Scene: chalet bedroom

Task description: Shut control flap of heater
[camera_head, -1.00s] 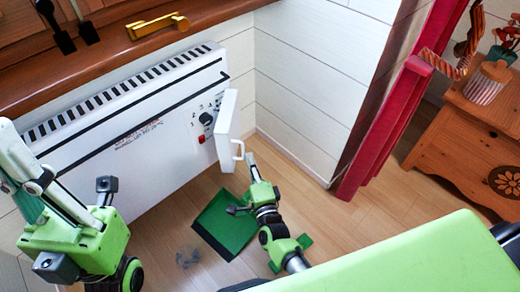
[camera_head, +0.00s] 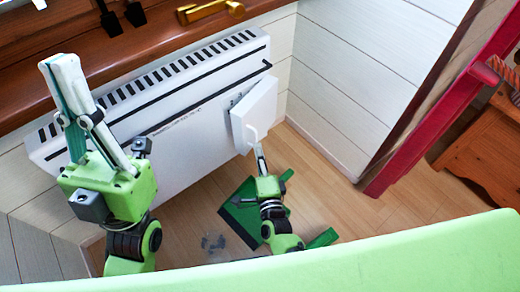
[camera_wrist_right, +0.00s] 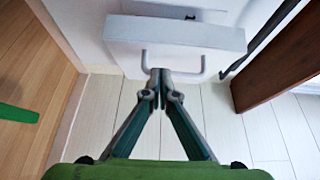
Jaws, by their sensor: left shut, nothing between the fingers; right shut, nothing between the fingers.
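The white heater (camera_head: 190,140) stands against the wall under a wooden sill. Its white control flap (camera_head: 256,110) sits near the right end, now over the knob area, slightly ajar: a narrow gap with dark parts shows at its left edge. In the right wrist view the flap (camera_wrist_right: 175,33) stands a little off the heater, and its white U-shaped handle (camera_wrist_right: 203,72) faces me. My right gripper (camera_wrist_right: 160,76) is shut and empty, its tips at the handle; contact is unclear. My right gripper also shows in the head view (camera_head: 260,151). My left gripper (camera_head: 60,64) is shut, empty, before the heater's left end.
A wooden sill (camera_head: 160,55) with a brass handle (camera_head: 210,10) runs above the heater. A red post (camera_head: 430,125) and a wooden cabinet (camera_head: 485,150) stand at the right.

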